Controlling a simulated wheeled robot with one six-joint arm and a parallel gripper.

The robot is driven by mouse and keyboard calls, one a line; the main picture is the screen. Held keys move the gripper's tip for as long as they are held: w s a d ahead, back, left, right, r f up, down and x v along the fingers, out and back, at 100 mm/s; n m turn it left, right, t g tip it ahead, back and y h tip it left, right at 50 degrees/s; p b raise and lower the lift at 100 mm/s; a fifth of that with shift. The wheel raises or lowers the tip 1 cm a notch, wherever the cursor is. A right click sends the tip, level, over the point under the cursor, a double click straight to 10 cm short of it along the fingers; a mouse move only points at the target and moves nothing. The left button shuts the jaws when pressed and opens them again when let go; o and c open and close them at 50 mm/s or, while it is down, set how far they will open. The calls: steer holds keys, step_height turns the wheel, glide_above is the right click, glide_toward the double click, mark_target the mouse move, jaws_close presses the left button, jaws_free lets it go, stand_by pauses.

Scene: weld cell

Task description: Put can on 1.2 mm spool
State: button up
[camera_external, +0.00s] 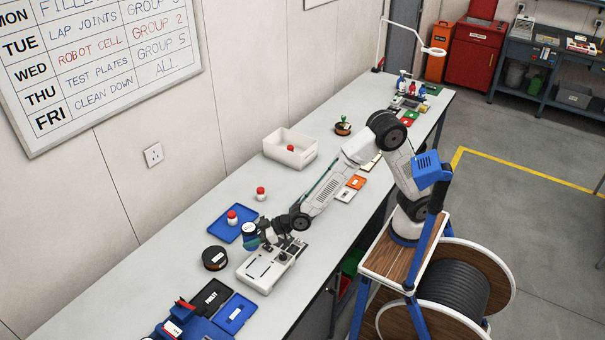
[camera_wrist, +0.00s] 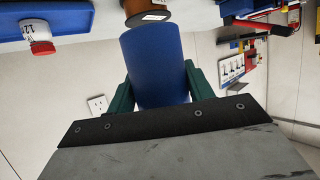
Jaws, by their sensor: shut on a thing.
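My gripper (camera_external: 256,241) is shut on a blue can (camera_wrist: 155,65). In the wrist view its green fingers press the can from both sides. In the external view the can shows a pale end (camera_external: 249,228) and is held over the near edge of a blue tray. A black-flanged wire spool (camera_external: 215,258) lies on the bench, left of and nearer the viewer than the gripper. A spool with brown winding and a white label (camera_wrist: 150,14) shows just beyond the can in the wrist view; whether they touch is unclear. Its size marking is not readable.
The blue tray (camera_external: 221,224) holds a white can with a red cap (camera_external: 232,217). Another red-capped can (camera_external: 261,194) stands behind it. A grey device (camera_external: 268,270) sits below my gripper. A white bin (camera_external: 290,150) and a second spool (camera_external: 343,129) stand farther along the bench.

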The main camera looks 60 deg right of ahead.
steer(key=w+a, duration=0.3)
steer(key=w, duration=0.1)
steer(key=w+a+f, duration=0.1)
steer(key=w+a, duration=0.2)
steer(key=w, duration=0.1)
steer(key=w+a, duration=0.2)
steer(key=w, duration=0.2)
steer(key=shift+w+a+f, duration=0.2)
steer(key=shift+w+a, duration=0.2)
steer(key=shift+f, duration=1.75)
steer(key=shift+f, duration=0.1)
steer(key=o, duration=1.2)
steer(key=shift+f, duration=0.1)
steer(key=shift+s+r, duration=0.1)
steer(key=shift+r, duration=0.1)
steer(key=v, duration=1.2)
steer(key=shift+a, duration=0.1)
